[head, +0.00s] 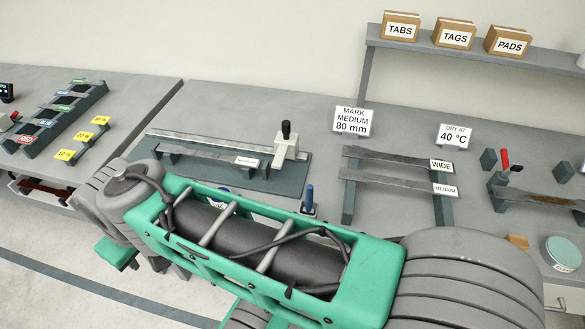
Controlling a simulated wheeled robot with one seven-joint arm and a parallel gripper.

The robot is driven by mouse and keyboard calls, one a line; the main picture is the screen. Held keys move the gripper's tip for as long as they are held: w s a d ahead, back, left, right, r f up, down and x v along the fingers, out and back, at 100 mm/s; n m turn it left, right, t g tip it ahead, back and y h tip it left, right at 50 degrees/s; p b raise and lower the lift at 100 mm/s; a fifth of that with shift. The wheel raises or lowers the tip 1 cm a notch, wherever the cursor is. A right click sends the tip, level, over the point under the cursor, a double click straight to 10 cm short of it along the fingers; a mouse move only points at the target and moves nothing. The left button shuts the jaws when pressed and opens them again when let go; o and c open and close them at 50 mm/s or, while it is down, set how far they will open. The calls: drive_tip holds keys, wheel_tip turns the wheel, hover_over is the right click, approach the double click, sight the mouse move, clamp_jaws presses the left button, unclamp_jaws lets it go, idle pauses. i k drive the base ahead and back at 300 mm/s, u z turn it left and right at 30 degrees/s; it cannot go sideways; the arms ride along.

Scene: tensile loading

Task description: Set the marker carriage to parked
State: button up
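The marker carriage (287,149) is a pale block with a black knob on top. It sits at the right end of a long pale rail (205,139) on a dark grey plate (285,185). A grey bar specimen with a white label (247,161) lies on supports in front of the rail, left of the carriage. My own green and grey arm crosses the foreground and hides the plate's front left part. My gripper is not in view, so I cannot see whether it is open or shut.
A blue-handled tool (309,200) stands right of the plate, close to my arm. A rack (349,202) holds bars labelled WIDE and MEDIUM. A sign (352,121) reads "MARK MEDIUM 80 mm". A shelf (480,57) with boxes stands behind. Yellow-tagged stands (82,140) are left.

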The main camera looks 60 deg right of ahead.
sight(286, 144)
drive_tip(key=z, duration=0.55)
drive_tip(key=i, duration=0.7)
drive_tip(key=u, duration=0.6)
